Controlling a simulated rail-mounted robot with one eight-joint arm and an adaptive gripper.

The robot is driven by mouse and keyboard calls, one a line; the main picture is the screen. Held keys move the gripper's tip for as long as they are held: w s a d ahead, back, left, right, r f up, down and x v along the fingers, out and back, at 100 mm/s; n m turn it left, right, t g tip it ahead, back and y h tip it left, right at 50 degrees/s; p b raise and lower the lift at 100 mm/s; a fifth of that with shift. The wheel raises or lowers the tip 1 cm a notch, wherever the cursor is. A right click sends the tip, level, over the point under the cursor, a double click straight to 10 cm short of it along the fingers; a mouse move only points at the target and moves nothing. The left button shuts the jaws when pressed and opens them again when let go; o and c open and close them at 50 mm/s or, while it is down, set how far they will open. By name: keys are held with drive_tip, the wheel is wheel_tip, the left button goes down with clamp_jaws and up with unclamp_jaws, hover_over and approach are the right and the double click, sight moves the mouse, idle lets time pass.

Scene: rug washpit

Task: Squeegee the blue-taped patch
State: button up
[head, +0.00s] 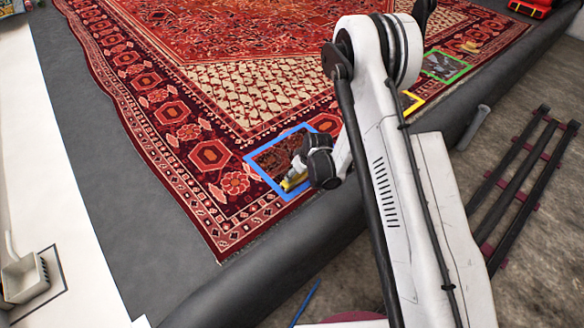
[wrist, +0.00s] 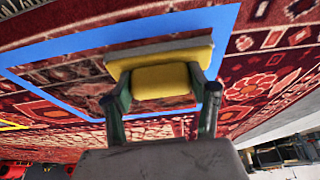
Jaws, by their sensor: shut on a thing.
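The blue-taped patch (head: 270,159) is a dark wet-looking square on the red patterned rug (head: 210,155), framed by blue tape. It also shows in the wrist view (wrist: 62,72). My gripper (head: 298,172) is over the patch's lower right part. It is shut on a yellow squeegee (head: 292,183), and in the wrist view its two fingers (wrist: 160,82) grip the yellow block of the squeegee (wrist: 172,82) from both sides. The wide head lies across the patch, close to the rug. I cannot tell whether its edge touches. My gripper hides part of the patch.
A yellow-taped patch (head: 413,101), mostly behind my arm, and a green-taped patch (head: 446,66) with pale marks lie further up the rug.

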drive_tip(key=shift+s+d, duration=0.6)
drive_tip(key=shift+s, duration=0.15)
drive_tip(key=r+p, duration=0.1)
drive_tip(key=r, duration=0.3)
drive_tip(key=shift+s, duration=0.2)
drive_tip(key=shift+w+r+p, duration=0.1)
drive_tip(key=shift+r+p, duration=0.85)
drive_tip(key=shift+r, duration=1.3)
